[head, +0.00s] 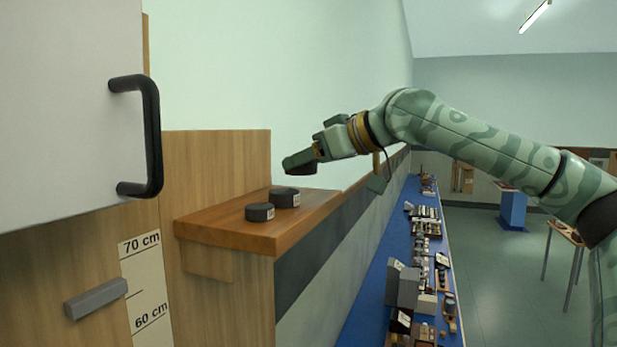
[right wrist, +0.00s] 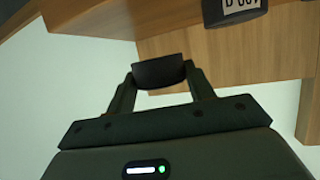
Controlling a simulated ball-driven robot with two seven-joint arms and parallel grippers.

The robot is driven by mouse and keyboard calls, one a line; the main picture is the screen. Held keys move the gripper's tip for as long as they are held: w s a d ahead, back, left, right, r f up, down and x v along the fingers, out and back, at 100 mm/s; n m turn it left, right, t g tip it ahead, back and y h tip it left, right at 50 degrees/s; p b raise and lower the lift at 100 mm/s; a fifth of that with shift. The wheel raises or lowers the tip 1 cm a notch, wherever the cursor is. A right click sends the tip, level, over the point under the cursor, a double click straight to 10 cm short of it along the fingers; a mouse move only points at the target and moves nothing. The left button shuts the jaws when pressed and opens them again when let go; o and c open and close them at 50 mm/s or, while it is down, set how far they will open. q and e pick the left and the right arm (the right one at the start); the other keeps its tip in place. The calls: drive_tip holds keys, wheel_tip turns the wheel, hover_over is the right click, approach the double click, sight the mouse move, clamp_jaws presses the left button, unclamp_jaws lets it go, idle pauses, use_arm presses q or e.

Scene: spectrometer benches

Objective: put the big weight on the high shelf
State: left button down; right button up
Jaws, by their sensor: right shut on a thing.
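My right gripper (head: 304,157) is shut on a dark round weight (head: 297,166), held in the air above the back part of a wooden shelf (head: 235,233). In the right wrist view the weight (right wrist: 158,73) sits between the two fingertips of the gripper (right wrist: 160,82). Two other dark round weights with white labels, a front one (head: 260,212) and a slightly larger one behind it (head: 285,197), stand on the shelf. I cannot tell how the held weight compares with them in size. My left gripper is not in view.
A pale cabinet door (head: 65,110) with a black handle (head: 152,135) stands close at the left. A height scale (head: 142,285) marks 60 and 70 cm below the shelf top. A long blue bench (head: 385,285) full of small items runs away below right.

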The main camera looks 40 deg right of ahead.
sight(312, 196)
drive_tip(key=shift+d+f, duration=0.25)
drive_tip(key=shift+f, duration=0.1)
wheel_tip(312, 196, down, 2)
drive_tip(key=shift+s+d+f, duration=0.1)
drive_tip(key=shift+s+f, duration=0.05)
drive_tip(key=shift+f, duration=0.1)
drive_tip(key=shift+d+f, duration=0.15)
drive_tip(key=shift+f, duration=0.25)
drive_tip(key=o, duration=1.1)
